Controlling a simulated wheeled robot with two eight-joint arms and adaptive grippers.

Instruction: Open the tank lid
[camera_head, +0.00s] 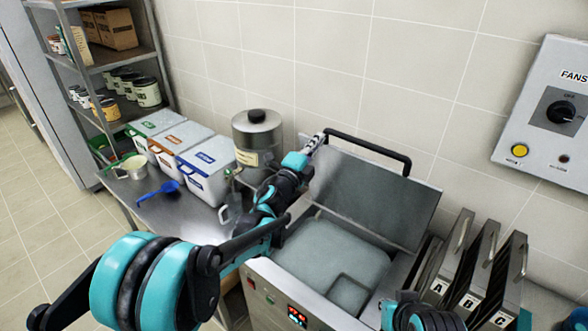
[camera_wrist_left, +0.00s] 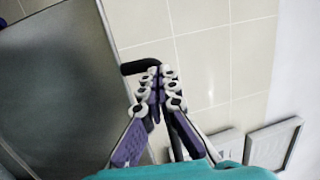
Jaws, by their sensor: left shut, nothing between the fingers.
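The tank (camera_head: 262,285) is a steel unit with a pale, greyish basin inside. Its lid (camera_head: 375,195) stands raised and tilted toward the tiled wall, leaving the basin uncovered; the lid also fills the left of the left wrist view (camera_wrist_left: 60,80). A black bar handle (camera_head: 370,148) runs along the lid's upper edge. My left gripper (camera_head: 318,141) is at the handle's left end, shut with nothing held. In the left wrist view its fingers (camera_wrist_left: 157,85) are together beside the handle (camera_wrist_left: 140,66); contact is unclear. My right gripper is not in view.
Labelled bins (camera_head: 205,172), a lidded metal canister (camera_head: 258,140) and a blue scoop (camera_head: 158,191) stand on the counter to the left. Slotted panels (camera_head: 478,265) stand right of the tank. A fan control box (camera_head: 548,115) is on the wall.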

